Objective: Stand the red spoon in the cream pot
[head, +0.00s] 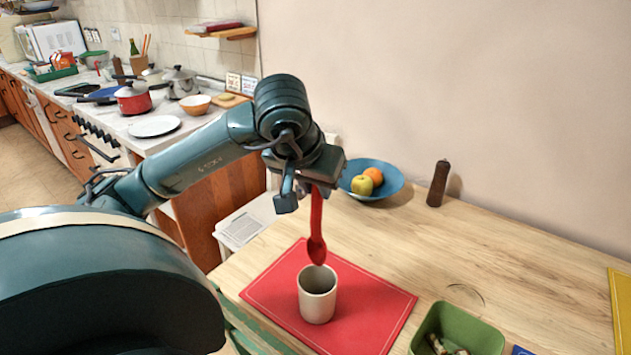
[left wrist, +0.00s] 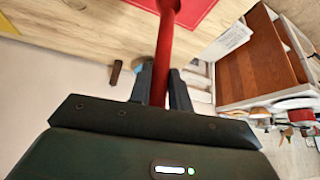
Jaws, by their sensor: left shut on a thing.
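The red spoon (head: 316,228) hangs upright, bowl down, from my left gripper (head: 305,187), which is shut on its upper part. In the left wrist view the spoon's red handle (left wrist: 163,55) lies between the two dark fingers (left wrist: 161,88). The cream pot (head: 317,295) stands upright on a red mat (head: 372,310) on the wooden table. In the head view the spoon's bowl shows just above the pot's open rim; I cannot tell the exact gap. My right gripper is in neither view.
A blue bowl (head: 392,187) with fruit and a dark pepper mill (head: 438,184) stand at the back of the table (head: 500,250). A green bin (head: 458,325) with small items stands right of the mat. A yellow mat (head: 621,305) lies at far right. The table between is mostly clear.

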